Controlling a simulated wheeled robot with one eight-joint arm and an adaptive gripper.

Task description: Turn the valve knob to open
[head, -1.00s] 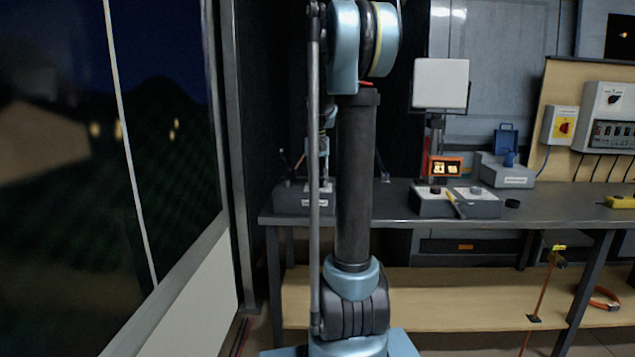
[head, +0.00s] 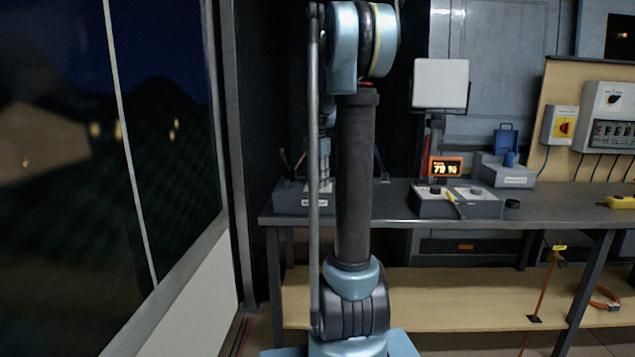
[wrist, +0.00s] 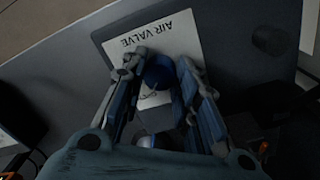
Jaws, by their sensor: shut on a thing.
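In the wrist view, a blue valve knob (wrist: 158,74) sits on a box with a white plate (wrist: 188,32) marked "AIR VALVE", which appears upside down. My gripper (wrist: 157,68) is shut on the knob, one finger on each side of it. In the head view, the grey valve box (head: 288,200) stands at the left end of the bench. My gripper (head: 325,172) is above it, mostly hidden behind my own arm, and the knob cannot be seen there.
A small orange display (head: 445,167) on the bench (head: 385,212) reads about 79 %. A grey control box (head: 480,208) stands before it, and a grey case (head: 508,172) with a blue part is farther right. A window (head: 150,150) and frame are at the left.

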